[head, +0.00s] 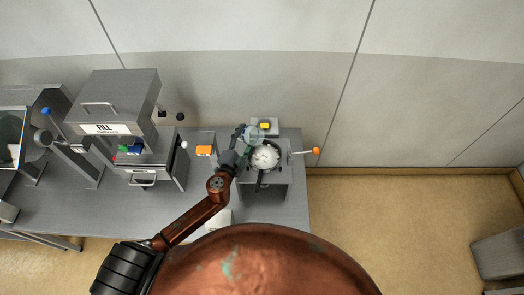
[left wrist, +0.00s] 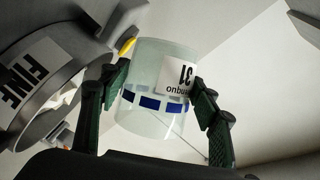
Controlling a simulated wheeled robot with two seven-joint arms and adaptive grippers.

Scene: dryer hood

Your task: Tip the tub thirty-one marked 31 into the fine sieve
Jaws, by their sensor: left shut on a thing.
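My left gripper (left wrist: 160,100) is shut on tub thirty-one (left wrist: 155,85), a clear, pale tub with a blue-patterned band and a white label. The label's 31 and lettering look turned over. No contents show clearly through the tub wall. In the head view my left gripper (head: 245,138) is at the back left of the fine sieve (head: 266,157), with the tub (head: 256,134) over its rear edge. The round sieve holds a white heap. In the left wrist view a grey ring and a plate marked FINE (left wrist: 27,82) stand left of the tub. My right gripper is not in view.
The sieve's grey stand has an orange-knobbed lever (head: 315,151) on its right. A small stand with an orange block (head: 204,150) is to the left. A grey hood marked FILL (head: 106,129) stands farther left. A yellow item (head: 265,125) sits behind the sieve.

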